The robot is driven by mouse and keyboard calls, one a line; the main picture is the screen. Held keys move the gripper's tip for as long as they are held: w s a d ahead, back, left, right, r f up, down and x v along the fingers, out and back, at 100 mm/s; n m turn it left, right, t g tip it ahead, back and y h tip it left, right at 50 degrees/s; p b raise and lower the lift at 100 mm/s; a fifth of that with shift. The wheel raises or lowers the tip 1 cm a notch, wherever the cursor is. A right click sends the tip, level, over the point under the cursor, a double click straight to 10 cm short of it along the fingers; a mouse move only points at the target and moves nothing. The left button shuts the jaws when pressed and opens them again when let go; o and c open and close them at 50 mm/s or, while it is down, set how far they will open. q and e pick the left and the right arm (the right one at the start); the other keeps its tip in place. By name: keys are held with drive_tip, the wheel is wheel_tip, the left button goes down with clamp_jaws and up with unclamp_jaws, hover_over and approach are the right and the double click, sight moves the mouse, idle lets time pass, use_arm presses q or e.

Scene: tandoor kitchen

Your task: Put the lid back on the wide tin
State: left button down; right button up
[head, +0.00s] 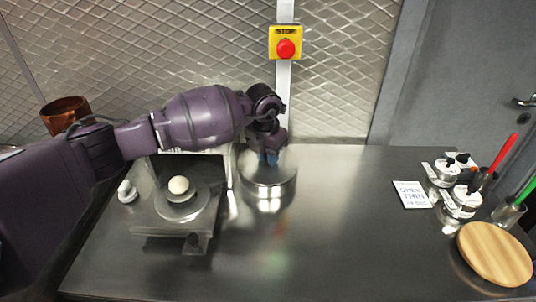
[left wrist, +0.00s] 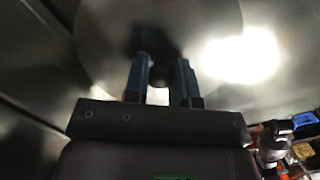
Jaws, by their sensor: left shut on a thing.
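My left gripper (head: 270,157) points down over the steel lid (head: 287,170) at the back middle of the counter. Its blue fingers are shut on the lid's dark knob (left wrist: 160,76). The lid's broad round disc (left wrist: 105,45) fills the upper middle of the left wrist view. The wide tin (head: 268,203) is a low, shiny round steel shape directly below the lid in the head view. The lid looks level and lined up with the tin. I cannot tell whether it rests on the rim or hangs slightly above it. My right gripper is not in view.
A copper pot (head: 65,113) is behind my arm. Jars (head: 463,200), a card (head: 411,194) and a wooden board (head: 494,254) are at right. The counter's middle is clear.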

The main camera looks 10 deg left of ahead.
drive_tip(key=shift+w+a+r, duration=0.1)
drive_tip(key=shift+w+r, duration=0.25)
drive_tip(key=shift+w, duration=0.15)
use_arm(q)
drive_tip(key=shift+f, duration=0.1)
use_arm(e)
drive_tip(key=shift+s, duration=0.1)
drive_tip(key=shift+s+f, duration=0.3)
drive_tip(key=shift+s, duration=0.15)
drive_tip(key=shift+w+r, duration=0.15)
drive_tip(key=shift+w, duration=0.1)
